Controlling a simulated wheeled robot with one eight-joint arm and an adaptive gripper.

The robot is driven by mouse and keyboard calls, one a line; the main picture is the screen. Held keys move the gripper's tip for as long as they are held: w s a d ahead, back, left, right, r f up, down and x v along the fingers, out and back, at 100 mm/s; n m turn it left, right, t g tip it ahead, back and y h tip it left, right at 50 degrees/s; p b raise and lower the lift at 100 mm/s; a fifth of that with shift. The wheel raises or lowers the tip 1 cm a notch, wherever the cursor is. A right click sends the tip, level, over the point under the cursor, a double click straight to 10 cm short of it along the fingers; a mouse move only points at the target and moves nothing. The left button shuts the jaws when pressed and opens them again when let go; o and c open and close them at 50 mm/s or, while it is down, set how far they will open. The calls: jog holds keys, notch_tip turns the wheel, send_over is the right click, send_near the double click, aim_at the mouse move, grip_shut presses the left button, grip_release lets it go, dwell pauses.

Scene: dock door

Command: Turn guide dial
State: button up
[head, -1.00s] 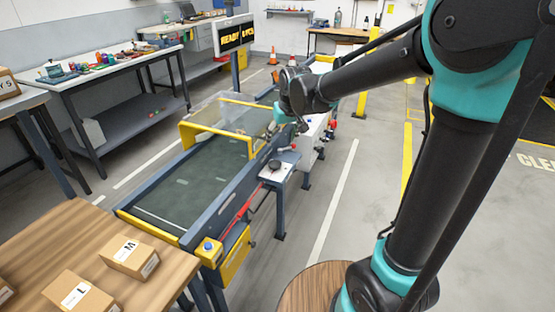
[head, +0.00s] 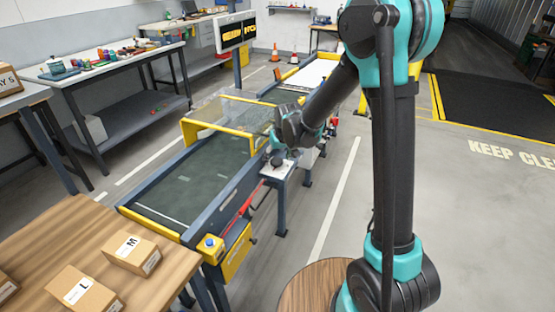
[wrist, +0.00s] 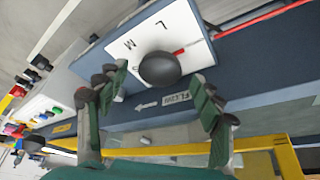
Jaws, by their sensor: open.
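The guide dial is a round dark knob (wrist: 159,69) on a white plate (wrist: 128,47) marked with the letters M and L in the wrist view. A red line runs from the knob toward the right. My gripper (wrist: 160,82) is open, with one green-padded finger on each side of the knob in the picture. The knob shows between and just beyond the fingertips; I cannot tell whether they touch it. In the head view my gripper (head: 277,150) is over the plate (head: 276,173) beside the conveyor and partly hides the dial.
The conveyor (head: 205,178) has a yellow-framed clear guard (head: 235,112) close to my gripper. A wooden table (head: 75,240) with cartons stands at the front left.

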jog(key=shift+w+a+f, duration=0.1)
jog(key=shift+w+f, duration=0.05)
jog(key=shift+f, duration=0.25)
jog(key=c, duration=1.2)
jog(key=shift+o, duration=0.2)
